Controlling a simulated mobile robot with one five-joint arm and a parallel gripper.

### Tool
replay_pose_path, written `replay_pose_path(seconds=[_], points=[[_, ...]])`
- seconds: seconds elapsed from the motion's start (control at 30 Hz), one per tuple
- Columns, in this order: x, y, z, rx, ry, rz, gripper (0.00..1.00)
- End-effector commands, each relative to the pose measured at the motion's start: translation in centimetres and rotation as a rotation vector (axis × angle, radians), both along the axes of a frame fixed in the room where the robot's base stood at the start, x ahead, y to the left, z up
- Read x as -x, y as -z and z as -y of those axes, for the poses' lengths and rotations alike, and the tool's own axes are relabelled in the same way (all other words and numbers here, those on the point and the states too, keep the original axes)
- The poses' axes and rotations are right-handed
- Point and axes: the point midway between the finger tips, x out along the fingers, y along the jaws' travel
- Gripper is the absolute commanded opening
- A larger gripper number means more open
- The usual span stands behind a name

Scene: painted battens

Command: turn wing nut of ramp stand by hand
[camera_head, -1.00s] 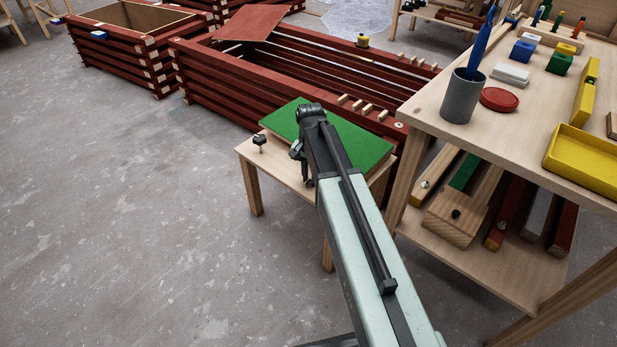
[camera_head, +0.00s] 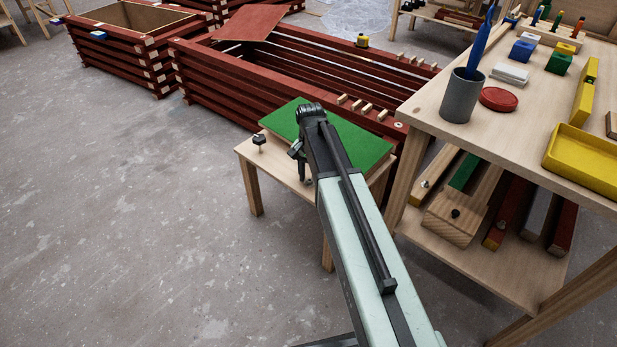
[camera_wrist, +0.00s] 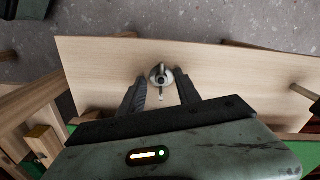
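The ramp stand (camera_head: 272,167) is a small wooden table with a green sloping board (camera_head: 352,146) on top. Its pale wooden top also fills much of the wrist view (camera_wrist: 100,70). A metal wing nut (camera_wrist: 161,70) sits upright on that top, its wings pointing roughly up and down the picture. My gripper (camera_wrist: 160,82) is open, with one dark finger on each side of the wing nut and a gap on both sides. In the head view my gripper (camera_head: 304,170) is low over the stand; my arm hides the wing nut there.
A black knob (camera_head: 259,140) stands at the stand's left corner. A workbench (camera_head: 440,112) with a grey cup (camera_head: 462,98) and a yellow tray (camera_head: 585,165) is close on the right. Red batten frames (camera_head: 225,98) lie behind. The floor at left is clear.

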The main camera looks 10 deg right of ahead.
Motion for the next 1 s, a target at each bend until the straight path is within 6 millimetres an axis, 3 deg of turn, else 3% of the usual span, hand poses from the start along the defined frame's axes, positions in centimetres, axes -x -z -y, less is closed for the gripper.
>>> replay_pose_path(seconds=[0.27, 0.6, 1.0], points=[[0.0, -1.8, 0.0, 0.000, -0.001, 0.001, 0.39], [0.1, -7.6, 0.0, 0.000, 0.000, 0.000, 0.39], [0.1, -7.8, 0.0, 0.000, 0.000, 0.000, 0.39]])
